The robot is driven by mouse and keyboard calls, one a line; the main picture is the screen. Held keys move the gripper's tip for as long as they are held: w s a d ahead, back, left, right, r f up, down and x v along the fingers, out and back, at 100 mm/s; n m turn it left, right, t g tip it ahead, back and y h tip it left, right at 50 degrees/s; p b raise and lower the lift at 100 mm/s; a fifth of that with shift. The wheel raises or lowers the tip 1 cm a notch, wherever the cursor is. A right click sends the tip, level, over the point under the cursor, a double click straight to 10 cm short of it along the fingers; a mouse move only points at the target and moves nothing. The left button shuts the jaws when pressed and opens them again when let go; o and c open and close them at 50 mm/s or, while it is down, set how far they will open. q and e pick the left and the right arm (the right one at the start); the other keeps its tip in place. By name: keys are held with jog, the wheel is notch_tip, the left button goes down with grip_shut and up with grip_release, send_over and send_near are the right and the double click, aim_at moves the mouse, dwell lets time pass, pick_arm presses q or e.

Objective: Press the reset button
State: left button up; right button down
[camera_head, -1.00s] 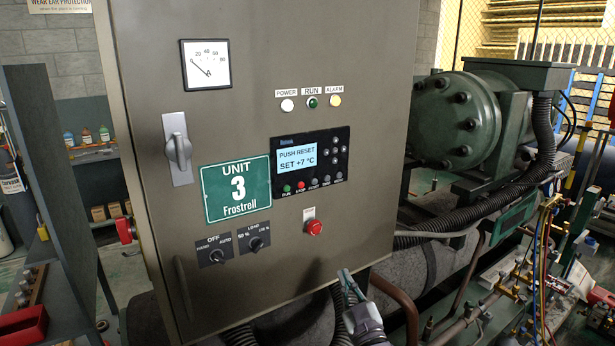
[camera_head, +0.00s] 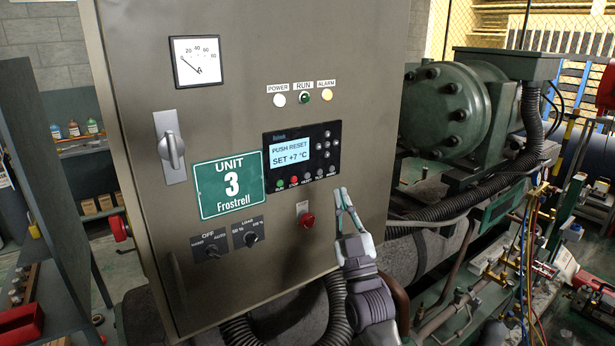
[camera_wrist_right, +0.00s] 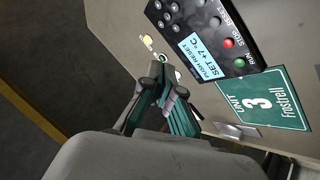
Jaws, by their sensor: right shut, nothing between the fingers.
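The control panel (camera_head: 302,161) on the cabinet door has a lit screen (camera_head: 288,154) reading "PUSH RESET" and "SET +7 °C". Under the screen is a row of small buttons: a green one, a red one, then grey ones. The grey one beside the red is the reset button (camera_head: 306,177); it also shows in the right wrist view (camera_wrist_right: 215,22). My right gripper (camera_head: 343,197) is shut and empty, with its fingertips below and right of the panel, apparently short of the door. The right wrist view shows its fingers (camera_wrist_right: 165,84) too. My left gripper is out of view.
A red mushroom button (camera_head: 308,220) sits on the door below the panel, left of my right gripper. Two rotary switches (camera_head: 247,232) and a green "UNIT 3" sign (camera_head: 231,184) are further left. A green compressor (camera_head: 450,110) and hoses stand right of the cabinet.

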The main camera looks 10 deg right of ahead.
aim_at(307, 175)
jog(key=shift+w+a+b, duration=0.5)
jog(key=shift+w+b, duration=0.25)
jog(key=shift+w, duration=0.6)
jog(key=shift+w+a+b, duration=0.5)
jog(key=shift+w+b, duration=0.25)
jog(key=shift+w, duration=0.65)
jog(key=shift+w+a+b, duration=0.5)
jog(key=shift+w+b, duration=0.25)
jog(key=shift+w, duration=0.6)
jog(key=shift+w+a+b, duration=0.15)
jog(key=shift+w+b, duration=0.15)
jog(key=shift+w, duration=0.1)
jog(key=shift+w+a+b, duration=0.1)
jog(key=shift+w+b, duration=0.2)
jog(key=shift+s+d+p, duration=0.3)
jog(key=shift+s+p, duration=0.15)
jog(key=shift+s, duration=0.3)
